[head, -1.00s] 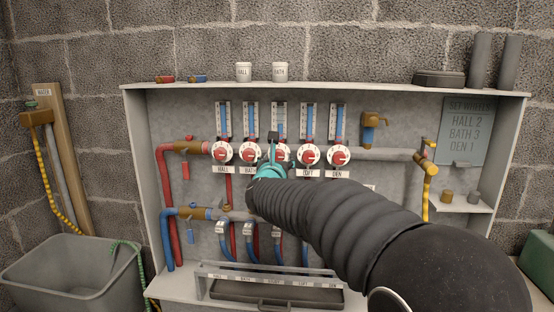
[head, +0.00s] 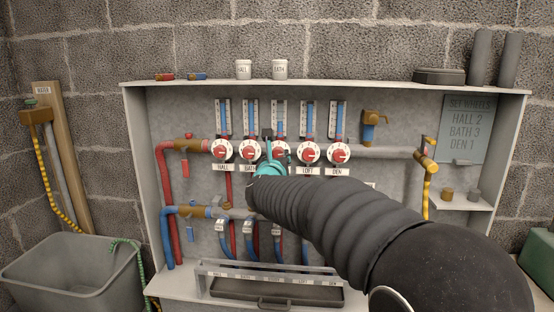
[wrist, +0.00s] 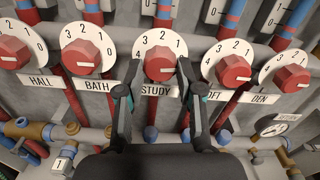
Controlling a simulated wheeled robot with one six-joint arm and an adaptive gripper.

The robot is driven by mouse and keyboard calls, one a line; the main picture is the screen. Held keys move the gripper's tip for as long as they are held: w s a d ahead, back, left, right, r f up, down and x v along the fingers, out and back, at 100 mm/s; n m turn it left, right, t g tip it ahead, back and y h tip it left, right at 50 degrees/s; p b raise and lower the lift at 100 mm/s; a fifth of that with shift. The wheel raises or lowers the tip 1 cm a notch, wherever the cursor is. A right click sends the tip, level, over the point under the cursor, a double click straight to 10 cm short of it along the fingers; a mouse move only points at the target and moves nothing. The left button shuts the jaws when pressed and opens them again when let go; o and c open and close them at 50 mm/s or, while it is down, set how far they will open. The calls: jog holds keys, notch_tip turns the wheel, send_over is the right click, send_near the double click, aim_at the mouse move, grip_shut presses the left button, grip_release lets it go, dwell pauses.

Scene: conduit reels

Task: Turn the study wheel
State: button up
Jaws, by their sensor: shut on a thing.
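The study wheel (wrist: 160,66) is a red knob on a white dial numbered 4, 3, 2, 1, above the STUDY label (wrist: 156,90) in the wrist view. Its white mark points to the right and low; the dial's lower part is hidden. My gripper (wrist: 160,70) has a dark finger at each side of the red knob and is shut on it. In the head view my gripper (head: 278,150) is in front of the middle wheel (head: 281,152) of the row and partly covers it.
The bath wheel (wrist: 87,55) and loft wheel (wrist: 229,68) stand close on either side. The hall wheel (head: 222,151) and den wheel (head: 339,155) end the row. Pipes run below. A sign (head: 466,128) reads hall 2, bath 3, den 1.

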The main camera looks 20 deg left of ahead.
jog(key=n, duration=0.9)
jog(key=shift+r+p, duration=0.1)
jog(key=shift+p, duration=0.3)
jog(key=n+p, duration=0.1)
jog(key=n, duration=0.3)
jog(key=shift+n+p, duration=0.3)
jog(key=shift+p, duration=0.1)
jog(key=n+p, duration=0.2)
jog(key=n, duration=0.3)
jog(key=n+p, duration=0.1)
jog(key=n, duration=0.7)
jog(key=shift+n, duration=0.3)
jog(key=n, duration=0.3)
jog(key=shift+n, duration=2)
